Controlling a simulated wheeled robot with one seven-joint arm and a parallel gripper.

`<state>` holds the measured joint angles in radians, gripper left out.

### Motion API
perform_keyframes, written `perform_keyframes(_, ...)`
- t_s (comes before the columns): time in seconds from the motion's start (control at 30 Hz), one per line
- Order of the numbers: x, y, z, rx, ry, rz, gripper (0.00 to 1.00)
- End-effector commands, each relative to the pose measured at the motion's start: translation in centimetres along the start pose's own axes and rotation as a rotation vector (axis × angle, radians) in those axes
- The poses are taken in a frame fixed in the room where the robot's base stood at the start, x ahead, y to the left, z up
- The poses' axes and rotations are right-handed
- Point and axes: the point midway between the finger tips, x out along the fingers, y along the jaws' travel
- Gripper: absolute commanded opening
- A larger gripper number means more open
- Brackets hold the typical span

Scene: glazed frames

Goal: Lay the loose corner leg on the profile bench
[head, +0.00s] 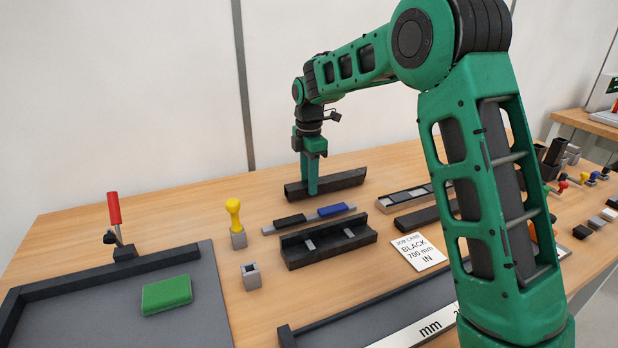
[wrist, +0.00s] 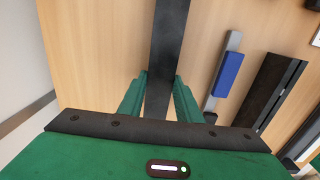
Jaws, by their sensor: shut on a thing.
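My gripper (head: 312,190) points down at the back of the wooden bench (head: 190,215) and is shut on a long dark bar (head: 345,180). The bar looks like the loose corner leg, though its profile is hard to make out. In the wrist view the dark bar (wrist: 168,50) runs straight away between the two green fingers (wrist: 158,98). In the head view the bar lies level, at or just above the bench top; I cannot tell if it touches.
A dark trough with grey crosspieces (head: 330,250) stands in front of the bar. Blue-handled (head: 332,210) and dark-handled (head: 290,220) tools lie between them. A job card (head: 418,252) lies to the right. A yellow-knobbed tool (head: 235,215) and a green block (head: 167,294) are left.

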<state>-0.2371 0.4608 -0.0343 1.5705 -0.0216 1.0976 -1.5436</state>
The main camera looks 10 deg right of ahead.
Motion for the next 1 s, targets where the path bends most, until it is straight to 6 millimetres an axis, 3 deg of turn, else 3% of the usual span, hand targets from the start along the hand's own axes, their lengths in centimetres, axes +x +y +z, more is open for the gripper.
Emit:
perform_keyframes(0.83,1.00,-0.03,0.06,0.001,0.000,-0.001,0.00)
perform_keyframes(0.87,1.03,-0.03,0.06,0.001,0.000,-0.001,0.34)
perform_keyframes(0.93,1.00,-0.02,0.08,0.001,0.000,0.000,0.50)
perform_keyframes(1.0,1.01,-0.02,0.09,0.001,0.000,-0.001,0.53)
